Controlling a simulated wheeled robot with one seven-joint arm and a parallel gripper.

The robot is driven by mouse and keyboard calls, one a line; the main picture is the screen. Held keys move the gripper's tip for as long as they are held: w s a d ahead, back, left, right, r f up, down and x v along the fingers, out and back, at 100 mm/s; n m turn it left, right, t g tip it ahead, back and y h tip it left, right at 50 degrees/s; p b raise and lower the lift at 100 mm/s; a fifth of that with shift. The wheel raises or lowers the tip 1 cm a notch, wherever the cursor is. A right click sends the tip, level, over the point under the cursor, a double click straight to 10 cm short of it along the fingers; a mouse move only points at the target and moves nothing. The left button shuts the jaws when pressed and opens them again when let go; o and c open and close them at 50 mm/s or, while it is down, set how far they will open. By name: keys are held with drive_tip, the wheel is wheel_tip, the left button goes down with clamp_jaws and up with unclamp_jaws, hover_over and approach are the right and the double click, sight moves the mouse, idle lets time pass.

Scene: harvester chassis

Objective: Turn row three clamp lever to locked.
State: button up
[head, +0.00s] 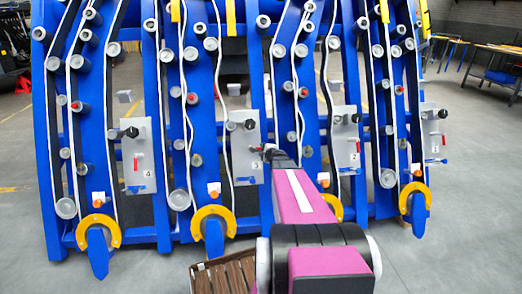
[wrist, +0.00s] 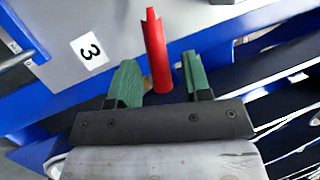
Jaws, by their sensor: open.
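The row three panel (head: 246,165) is a grey plate with a black knob (head: 249,124) and a blue handle (head: 246,180), marked "3". In the wrist view, the label "3" (wrist: 88,48) lies to the left of a red lever (wrist: 156,52), which has a notched tip. My gripper (wrist: 160,78) is open, with one green finger on each side of the lever. The lever stands between the fingers; I cannot tell whether either finger touches it. In the head view, my gripper (head: 269,151) is at the panel's right edge, and the lever there is mostly hidden.
The row four panel (head: 138,150) is to the left, and the row two panel (head: 345,135) to the right. Blue frame beams, rollers and cables surround them. A brown slatted crate (head: 222,272) is at the bottom. Open grey floor lies at right.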

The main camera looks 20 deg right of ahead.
drive_tip(key=x, duration=0.3)
clamp_jaws()
